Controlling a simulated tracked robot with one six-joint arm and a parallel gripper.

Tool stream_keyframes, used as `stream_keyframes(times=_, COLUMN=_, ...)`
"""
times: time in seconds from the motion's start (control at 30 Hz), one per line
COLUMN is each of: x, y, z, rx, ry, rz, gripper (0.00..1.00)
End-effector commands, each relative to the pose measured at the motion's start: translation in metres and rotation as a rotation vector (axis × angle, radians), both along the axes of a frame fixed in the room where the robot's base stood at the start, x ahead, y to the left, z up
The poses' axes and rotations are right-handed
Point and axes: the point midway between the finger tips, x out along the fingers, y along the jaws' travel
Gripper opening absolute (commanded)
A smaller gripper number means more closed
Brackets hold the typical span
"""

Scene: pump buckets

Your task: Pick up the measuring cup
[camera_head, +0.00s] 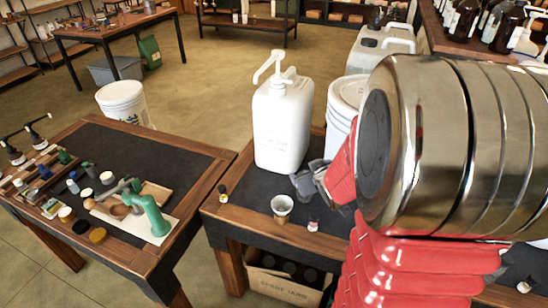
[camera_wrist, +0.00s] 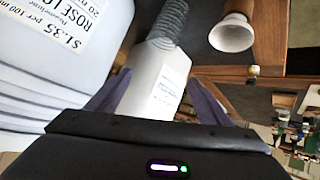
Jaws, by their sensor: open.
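The measuring cup (camera_head: 282,208), a small pale cup with an open top, stands upright near the front edge of the dark table in the head view. In the wrist view, what looks like this cup (camera_wrist: 232,34) is at the upper right, beyond my fingers. My gripper (camera_head: 304,182) is open, above and slightly right of the cup in the head view, apart from it. In the wrist view, a white labelled object (camera_wrist: 155,85) with a grey ridged end shows between and beyond my gripper's fingers (camera_wrist: 152,98); contact cannot be told.
A large white pump jug (camera_head: 283,125) stands behind the cup. Small bottles stand left (camera_head: 223,196) and right (camera_head: 313,225) of it. A white bucket (camera_head: 343,105) stands behind my arm. A cluttered second table (camera_head: 150,147) is at left. A cardboard box (camera_head: 284,284) is below.

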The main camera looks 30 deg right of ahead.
Motion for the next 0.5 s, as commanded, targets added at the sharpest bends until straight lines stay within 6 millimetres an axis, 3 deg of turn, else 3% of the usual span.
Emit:
stream_keyframes(times=0.2, x=-0.003, y=-0.022, z=-0.039, rx=0.045, ry=-0.079, rz=0.04, gripper=0.73)
stream_keyframes(times=0.5, x=-0.019, y=-0.033, z=-0.079, rx=0.154, ry=-0.232, rz=0.09, gripper=0.73)
